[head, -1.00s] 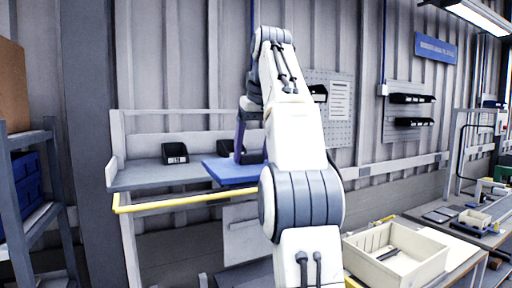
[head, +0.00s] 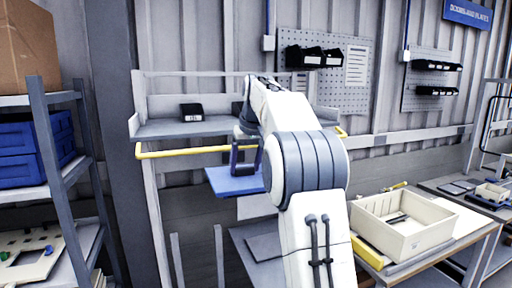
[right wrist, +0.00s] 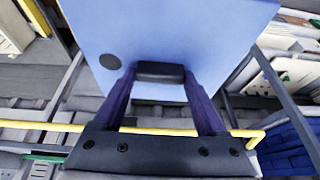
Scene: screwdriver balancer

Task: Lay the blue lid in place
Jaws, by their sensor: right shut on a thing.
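The blue lid (head: 234,184) is a flat blue panel held in the air below the yellow rail of the shelf. In the right wrist view the lid (right wrist: 190,30) fills the top middle, with a dark round spot near its left edge. My right gripper (head: 246,155) is shut on the lid's black handle (right wrist: 160,72), and its two purple fingers show on either side of it in the right wrist view. Part of the lid is hidden behind my right arm in the head view. My left gripper is not in view.
A grey shelf (head: 160,128) with a yellow rail (head: 190,151) stands behind the lid. Blue crates (head: 30,165) and a white board with coloured pieces (head: 30,255) sit on the left rack. A cream bin (head: 430,238) stands on the right bench.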

